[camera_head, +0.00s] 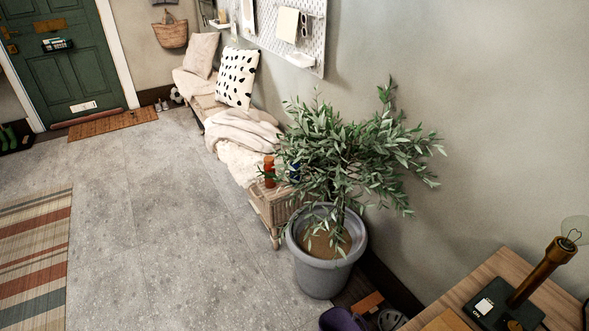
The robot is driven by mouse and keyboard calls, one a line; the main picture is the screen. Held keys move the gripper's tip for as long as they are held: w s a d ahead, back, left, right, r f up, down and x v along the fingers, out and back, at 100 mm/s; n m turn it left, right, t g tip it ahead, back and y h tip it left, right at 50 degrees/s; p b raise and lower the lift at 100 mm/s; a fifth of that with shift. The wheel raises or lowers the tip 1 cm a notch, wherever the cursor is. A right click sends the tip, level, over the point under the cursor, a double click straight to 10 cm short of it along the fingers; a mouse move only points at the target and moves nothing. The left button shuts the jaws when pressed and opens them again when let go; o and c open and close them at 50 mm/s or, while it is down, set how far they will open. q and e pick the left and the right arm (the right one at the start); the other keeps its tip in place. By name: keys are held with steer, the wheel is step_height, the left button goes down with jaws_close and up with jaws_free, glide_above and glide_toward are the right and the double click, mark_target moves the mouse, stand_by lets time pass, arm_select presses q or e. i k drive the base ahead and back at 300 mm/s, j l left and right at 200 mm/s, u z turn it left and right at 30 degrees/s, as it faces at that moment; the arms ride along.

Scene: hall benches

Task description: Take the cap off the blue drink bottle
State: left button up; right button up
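A small blue thing (294,171) shows in part through the leaves at the near end of the bench. It may be the blue drink bottle, but the plant hides most of it and I cannot make out a cap. An orange-red bottle-like thing (269,170) stands just left of it on the bench. Neither of my grippers is in view.
A potted tree in a grey pot (320,279) stands in front of the bench's near end (262,208). A wooden table (514,266) with a lamp is at the lower right. Open grey floor (160,220) lies left of the bench, with a striped rug (36,255).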

mark_target(297, 179)
steer(key=i+j+z, duration=0.15)
steer(key=z, duration=0.3)
steer(key=i+j+z, duration=0.15)
steer(key=z, duration=0.3)
steer(key=j+z, duration=0.3)
steer(key=z, duration=0.15)
steer(key=i, duration=0.05)
